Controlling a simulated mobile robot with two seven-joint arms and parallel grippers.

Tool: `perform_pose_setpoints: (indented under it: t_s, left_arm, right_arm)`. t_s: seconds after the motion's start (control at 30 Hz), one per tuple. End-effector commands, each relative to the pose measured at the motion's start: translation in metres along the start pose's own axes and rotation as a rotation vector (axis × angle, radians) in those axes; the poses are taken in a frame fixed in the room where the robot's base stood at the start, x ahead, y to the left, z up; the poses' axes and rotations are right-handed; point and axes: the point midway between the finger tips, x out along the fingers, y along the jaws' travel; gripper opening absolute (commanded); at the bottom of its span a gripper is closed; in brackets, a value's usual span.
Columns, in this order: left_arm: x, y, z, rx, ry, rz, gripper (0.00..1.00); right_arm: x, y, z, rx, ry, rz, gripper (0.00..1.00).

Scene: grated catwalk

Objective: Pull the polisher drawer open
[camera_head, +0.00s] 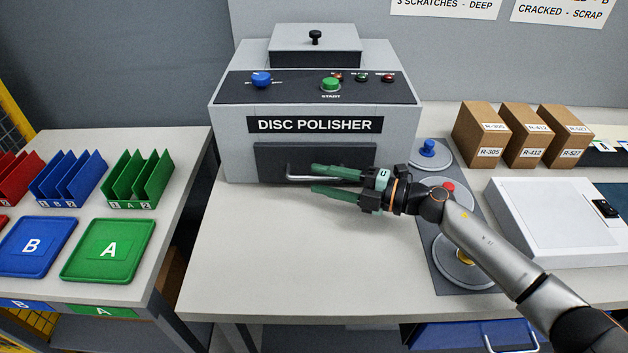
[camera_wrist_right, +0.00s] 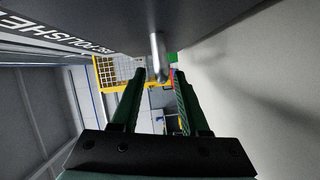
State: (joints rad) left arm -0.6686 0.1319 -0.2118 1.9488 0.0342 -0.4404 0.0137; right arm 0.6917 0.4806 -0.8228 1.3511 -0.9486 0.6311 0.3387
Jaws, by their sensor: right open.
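The grey disc polisher (camera_head: 230,135) stands at the back of the middle table. Its dark drawer front (camera_head: 275,158) sits under the "DISC POLISHER" label and looks closed. A silver bar handle (camera_head: 300,179) runs along the drawer's lower part. My right gripper (camera_head: 313,179) is open, with green fingers pointing left in front of the drawer. Its upper finger overlaps the handle in the head view. In the right wrist view the handle (camera_wrist_right: 158,58) shows ahead, between and just beyond the open fingertips (camera_wrist_right: 157,75); contact cannot be told. My left gripper is not in view.
A grey mat with round pads (camera_head: 462,262) lies right of the polisher, under my right arm. A white case (camera_head: 550,215) and brown boxes (camera_head: 480,135) stand further right. Green tray (camera_head: 108,265) and blue tray (camera_head: 25,262) are on the left table. The table before the drawer is clear.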

Motion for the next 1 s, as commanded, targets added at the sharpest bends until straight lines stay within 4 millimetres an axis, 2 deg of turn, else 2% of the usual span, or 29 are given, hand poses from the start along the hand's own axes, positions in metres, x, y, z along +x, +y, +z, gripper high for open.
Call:
perform_pose_setpoints:
  t_s: [0.1, 0.2, 0.53, 0.9, 0.93, 1.0]
  left_arm:
    - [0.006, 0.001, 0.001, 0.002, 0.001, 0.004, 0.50]
    - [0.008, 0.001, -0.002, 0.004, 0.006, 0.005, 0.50]
    - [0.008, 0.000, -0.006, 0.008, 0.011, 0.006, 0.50]
    - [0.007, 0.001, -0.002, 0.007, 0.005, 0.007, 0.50]
    - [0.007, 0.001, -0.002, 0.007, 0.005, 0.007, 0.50]
    - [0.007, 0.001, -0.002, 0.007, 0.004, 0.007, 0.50]
  right_arm:
    - [0.016, -0.001, 0.000, 0.001, 0.001, 0.001, 0.45]
    - [0.022, -0.001, 0.000, -0.001, 0.000, 0.001, 0.45]
    - [0.025, 0.000, 0.000, 0.001, 0.000, 0.000, 0.45]
    - [0.024, 0.000, 0.000, 0.001, -0.001, 0.000, 0.03]
    - [0.024, 0.000, 0.000, 0.001, -0.001, 0.000, 0.00]
    - [0.024, 0.000, 0.000, 0.001, -0.001, 0.000, 0.00]
